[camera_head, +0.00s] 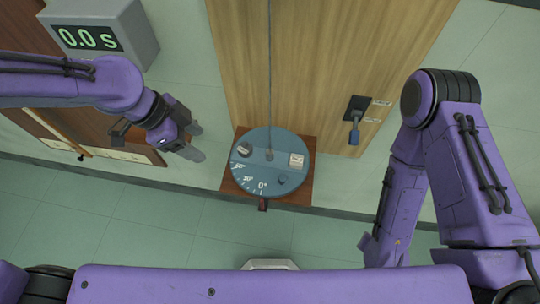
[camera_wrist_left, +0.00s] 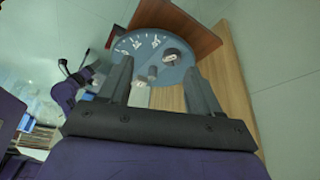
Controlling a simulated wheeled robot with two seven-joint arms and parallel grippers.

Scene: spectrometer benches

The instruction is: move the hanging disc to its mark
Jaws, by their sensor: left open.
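The hanging disc (camera_head: 252,145) is a translucent blue round plate on a thin vertical line, in front of a brown square board (camera_head: 305,192). It carries a white block (camera_head: 296,160), dark knobs and degree marks, with 0° at its lower edge. A small dark red piece (camera_head: 263,204) sits just below that edge. My left gripper (camera_head: 197,142) is open and empty, left of the disc and apart from it. In the left wrist view the disc (camera_wrist_left: 140,47) shows beyond the spread fingers (camera_wrist_left: 158,66). My right gripper is hidden; only its arm shows.
A grey timer box (camera_head: 95,32) reading 0.0 s is at upper left. A brown board with white labels (camera_head: 110,155) is at left. The tiled floor (camera_head: 170,215) is clear.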

